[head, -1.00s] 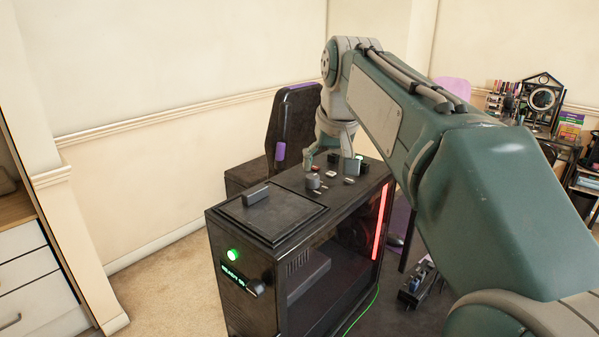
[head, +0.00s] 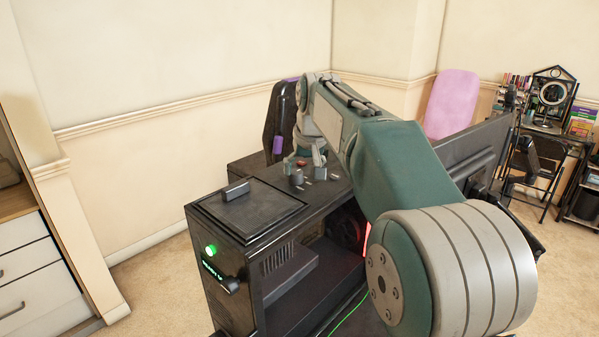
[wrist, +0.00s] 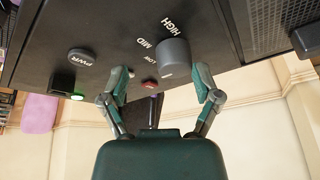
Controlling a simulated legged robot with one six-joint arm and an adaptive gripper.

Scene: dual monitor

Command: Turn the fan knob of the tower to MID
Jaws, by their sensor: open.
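The black tower (head: 226,290) stands in front of me, with its control panel on the top face. The fan knob (wrist: 175,58) is a grey cylinder in the wrist view, beside the printed words LOW, MID and HIGH; it also shows as a small grey cylinder in the head view (head: 297,178). I cannot tell which word it points to. My gripper (wrist: 161,74) is open, its two fingers spread with the knob roughly between them, nearer the right finger. I cannot tell whether either finger touches it. In the head view my gripper (head: 304,161) is just behind the knob.
A PWR button (wrist: 83,57), a green light (wrist: 77,96) and a red button (wrist: 150,85) are close by on the panel. A raised handle (head: 236,190) sits on the tower's nearer top. A monitor (head: 480,150) stands right of my arm.

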